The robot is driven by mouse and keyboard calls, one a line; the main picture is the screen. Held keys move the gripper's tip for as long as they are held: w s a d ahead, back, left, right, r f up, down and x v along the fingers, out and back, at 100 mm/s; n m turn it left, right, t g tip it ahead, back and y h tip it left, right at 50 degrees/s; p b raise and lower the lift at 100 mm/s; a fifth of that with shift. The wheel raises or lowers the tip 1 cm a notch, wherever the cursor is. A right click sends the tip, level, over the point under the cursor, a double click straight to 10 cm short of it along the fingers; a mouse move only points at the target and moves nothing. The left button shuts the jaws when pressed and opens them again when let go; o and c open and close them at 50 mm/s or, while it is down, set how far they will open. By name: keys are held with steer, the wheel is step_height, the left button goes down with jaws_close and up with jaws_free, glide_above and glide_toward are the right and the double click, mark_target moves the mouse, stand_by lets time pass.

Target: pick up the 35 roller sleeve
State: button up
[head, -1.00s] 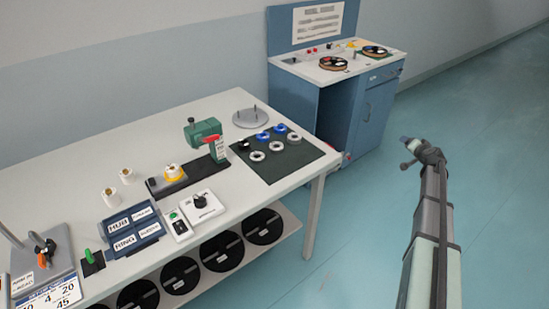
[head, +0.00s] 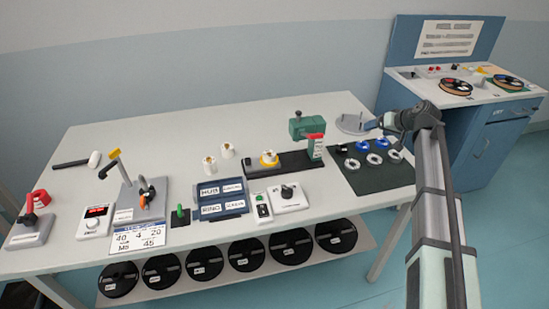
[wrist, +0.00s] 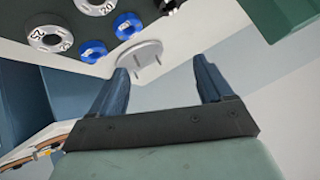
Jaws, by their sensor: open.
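Several roller sleeves lie on a dark mat (head: 372,180) at the right end of the table. In the head view there are white-faced rings (head: 352,163), blue rings (head: 362,146) and a black piece (head: 341,148); their numbers are too small to read there. In the wrist view, one white ring (wrist: 50,34) seems to read 25 and another (wrist: 97,5) reads 20. Blue rings (wrist: 92,51) show no readable number, and no 35 can be made out. My gripper (head: 370,125) is open and empty above the table's back right, beside the sleeves; its fingers also show in the wrist view (wrist: 160,66).
A round grey plate with upright pins (head: 352,124) stands behind the mat. A green press (head: 309,127) stands left of the mat. A blue cabinet (head: 490,155) with reels on top stands to the right.

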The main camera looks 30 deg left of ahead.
steer(key=s+a+r+n+g, duration=0.3)
steer(key=s+a+r+n, duration=0.15)
steer(key=s+a, duration=0.8)
steer(key=n+h, duration=0.3)
steer(key=h, duration=0.1)
glide_above(269, 153)
steer(key=s+d, duration=0.1)
steer(key=d, duration=0.1)
step_height(269, 153, down, 8)
steer(key=shift+m, duration=0.25)
steer(key=shift+d+x, duration=0.15)
steer(key=shift+x, duration=1.4)
steer(key=shift+d+x, duration=0.1)
steer(key=shift+x, duration=1.45)
steer(key=shift+s, duration=0.25)
steer(key=c, duration=1.3)
